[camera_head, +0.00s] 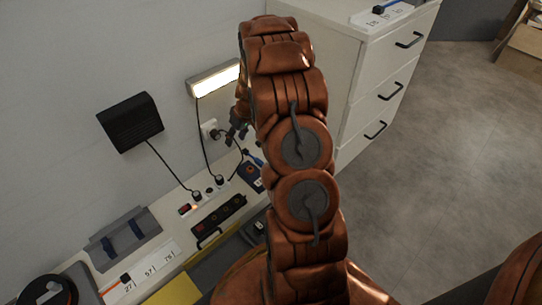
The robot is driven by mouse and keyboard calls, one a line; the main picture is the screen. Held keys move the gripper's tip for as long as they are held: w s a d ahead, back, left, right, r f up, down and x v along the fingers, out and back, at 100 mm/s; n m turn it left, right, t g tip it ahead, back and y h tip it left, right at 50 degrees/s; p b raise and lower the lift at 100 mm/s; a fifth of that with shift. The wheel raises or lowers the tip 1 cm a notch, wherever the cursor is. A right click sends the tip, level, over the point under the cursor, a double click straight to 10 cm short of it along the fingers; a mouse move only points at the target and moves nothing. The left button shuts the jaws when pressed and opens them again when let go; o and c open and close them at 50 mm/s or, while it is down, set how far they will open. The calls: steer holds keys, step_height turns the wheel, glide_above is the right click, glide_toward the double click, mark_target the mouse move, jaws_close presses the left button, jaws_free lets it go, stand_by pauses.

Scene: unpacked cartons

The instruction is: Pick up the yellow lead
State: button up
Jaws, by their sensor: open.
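I cannot make out a yellow lead in this view. A yellow flat patch (176,291) shows at the bottom, and I cannot tell what it belongs to. Several dark leads hang along the wall, and a short blue-ended one (254,160) lies near the back of the bench. My gripper (237,131) is small and dark, partly hidden behind my copper-coloured arm, in front of the wall by a white socket (209,129). It is open, and I see nothing held in it.
A narrow white bench (172,207) along the wall holds a black power strip (219,217), a grey tray (125,238) and a number strip (147,270). A black box (130,122) and a lit lamp (214,78) are on the wall. A white drawer cabinet (340,60) stands behind my arm.

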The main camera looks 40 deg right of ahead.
steer(key=d+f, duration=0.5)
steer(key=d, duration=0.1)
steer(key=d+f+t+h, duration=0.1)
steer(key=d+f, duration=0.5)
steer(key=d, duration=0.1)
steer(key=s+d+f+h, duration=0.1)
steer(key=d+f, duration=0.5)
steer(key=shift+s+d+f+m+t, duration=0.1)
steer(key=shift+d+m+t, duration=0.2)
steer(key=shift+m+t, duration=0.1)
steer(key=shift+d+f+b, duration=0.1)
steer(key=shift+f+b, duration=0.25)
steer(key=shift+f, duration=0.25)
steer(key=shift+b+x, duration=1.55)
steer(key=shift+x, duration=1.95)
steer(key=shift+c, duration=0.2)
jaws_close()
